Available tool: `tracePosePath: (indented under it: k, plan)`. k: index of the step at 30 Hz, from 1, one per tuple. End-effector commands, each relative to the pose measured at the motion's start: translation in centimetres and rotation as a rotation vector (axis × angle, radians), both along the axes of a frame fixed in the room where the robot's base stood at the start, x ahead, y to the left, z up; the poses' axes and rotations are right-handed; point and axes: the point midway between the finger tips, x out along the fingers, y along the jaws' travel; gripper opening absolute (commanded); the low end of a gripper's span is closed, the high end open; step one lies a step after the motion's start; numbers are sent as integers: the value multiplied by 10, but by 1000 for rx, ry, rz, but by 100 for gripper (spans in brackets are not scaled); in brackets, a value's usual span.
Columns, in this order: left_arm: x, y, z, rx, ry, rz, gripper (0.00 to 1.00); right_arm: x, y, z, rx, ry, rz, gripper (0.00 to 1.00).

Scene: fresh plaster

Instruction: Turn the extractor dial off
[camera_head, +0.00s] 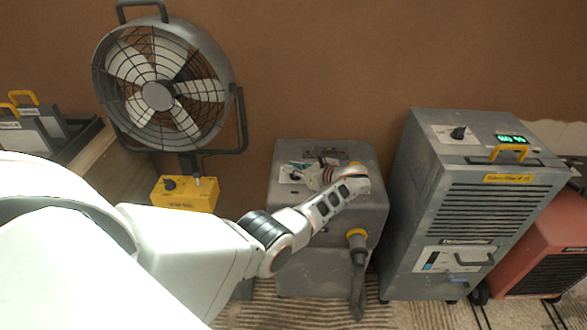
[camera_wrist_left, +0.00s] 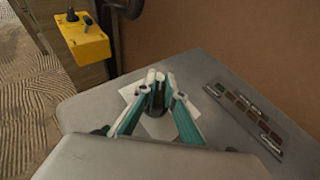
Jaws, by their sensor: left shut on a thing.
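The extractor is a grey box-shaped unit (camera_head: 330,225) in the middle of the head view, with a yellow-collared hose on its front. Its top also shows in the left wrist view (camera_wrist_left: 225,140). A dark dial (camera_wrist_left: 157,102) stands on a white plate (camera_wrist_left: 158,126) on that top. My left gripper (camera_wrist_left: 160,88) points down at the dial, its two teal-sided fingers closed on either side of it. In the head view my left gripper (camera_head: 303,174) reaches the left part of the extractor's top. The fingers hide much of the dial, and I cannot tell where it points. My right gripper is out of view.
A big caged fan (camera_head: 160,92) with a yellow control box (camera_head: 184,193) stands left of the extractor. A grey dehumidifier (camera_head: 465,215) with its own dial (camera_head: 458,132) and lit display stands close on the right. A red unit (camera_head: 555,245) is beyond it.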

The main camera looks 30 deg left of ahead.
Motion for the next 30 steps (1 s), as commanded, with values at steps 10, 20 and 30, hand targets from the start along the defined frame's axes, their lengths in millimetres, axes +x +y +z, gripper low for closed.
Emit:
tracePosePath:
  k: [10,20,30]
  plan:
    - [0,1,1,2,-1,0,27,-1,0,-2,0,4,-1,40]
    - [-1,-8,3,0,-2,-1,27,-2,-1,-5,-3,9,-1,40]
    - [-14,-67,28,-3,-2,-2,27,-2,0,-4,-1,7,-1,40]
